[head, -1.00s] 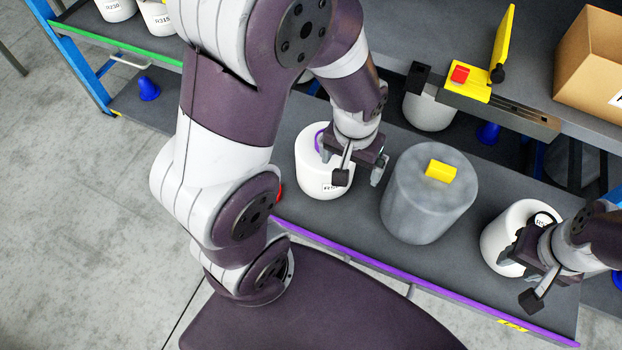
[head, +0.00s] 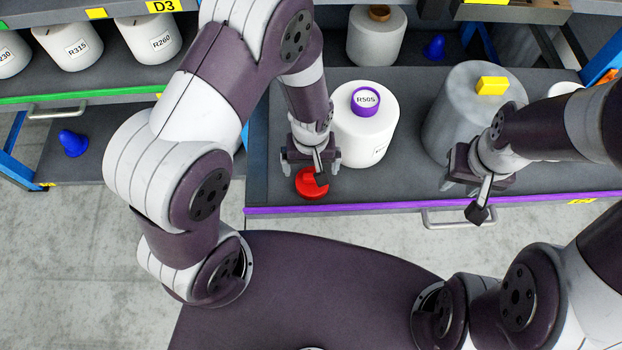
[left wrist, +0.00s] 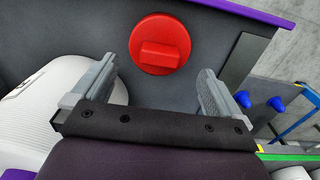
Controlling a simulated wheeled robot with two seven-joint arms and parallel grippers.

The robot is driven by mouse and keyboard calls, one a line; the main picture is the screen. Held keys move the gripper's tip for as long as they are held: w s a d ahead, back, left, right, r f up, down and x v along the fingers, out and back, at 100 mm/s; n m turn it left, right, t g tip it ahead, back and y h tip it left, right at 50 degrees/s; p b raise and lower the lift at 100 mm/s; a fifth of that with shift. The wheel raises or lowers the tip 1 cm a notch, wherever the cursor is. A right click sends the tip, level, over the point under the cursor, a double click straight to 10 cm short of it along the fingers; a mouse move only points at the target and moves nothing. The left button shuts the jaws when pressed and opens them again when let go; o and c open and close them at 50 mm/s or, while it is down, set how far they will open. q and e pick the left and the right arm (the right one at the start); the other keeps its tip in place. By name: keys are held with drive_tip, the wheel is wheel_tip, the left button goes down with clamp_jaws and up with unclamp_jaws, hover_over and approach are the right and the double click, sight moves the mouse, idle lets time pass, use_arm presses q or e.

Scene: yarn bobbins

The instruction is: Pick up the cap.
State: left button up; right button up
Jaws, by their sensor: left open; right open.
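A round red cap (head: 309,184) with a raised grip bar lies on the dark grey shelf, near its purple front edge. It also shows in the left wrist view (left wrist: 160,45), in full, beyond the fingertips. My left gripper (head: 313,166) is open and empty above the cap, and in the head view it hides part of the cap's far side. In the left wrist view its two fingers (left wrist: 158,82) stand apart on either side, below the cap in the picture, not touching it. My right gripper (head: 465,196) is open and empty near the shelf's front edge, in front of the grey cylinder.
A white bobbin (head: 372,135) with a purple ring labelled R505 stands just right of my left gripper. A large grey cylinder (head: 462,120) with a yellow block (head: 492,86) stands further right. A handle (head: 470,214) sits below the purple edge (head: 380,208).

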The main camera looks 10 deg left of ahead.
sight(312, 177)
use_arm(q)
drive_tip(key=f, duration=0.4)
drive_tip(key=shift+s+d+f+b, duration=0.2)
drive_tip(key=shift+f+b, duration=0.15)
drive_tip(key=shift+f, duration=0.2)
drive_tip(key=c, duration=0.8)
drive_tip(key=shift+c, duration=0.2)
wheel_tip(312, 177, up, 10)
drive_tip(key=shift+r+p, duration=0.1)
drive_tip(key=shift+p, duration=0.85)
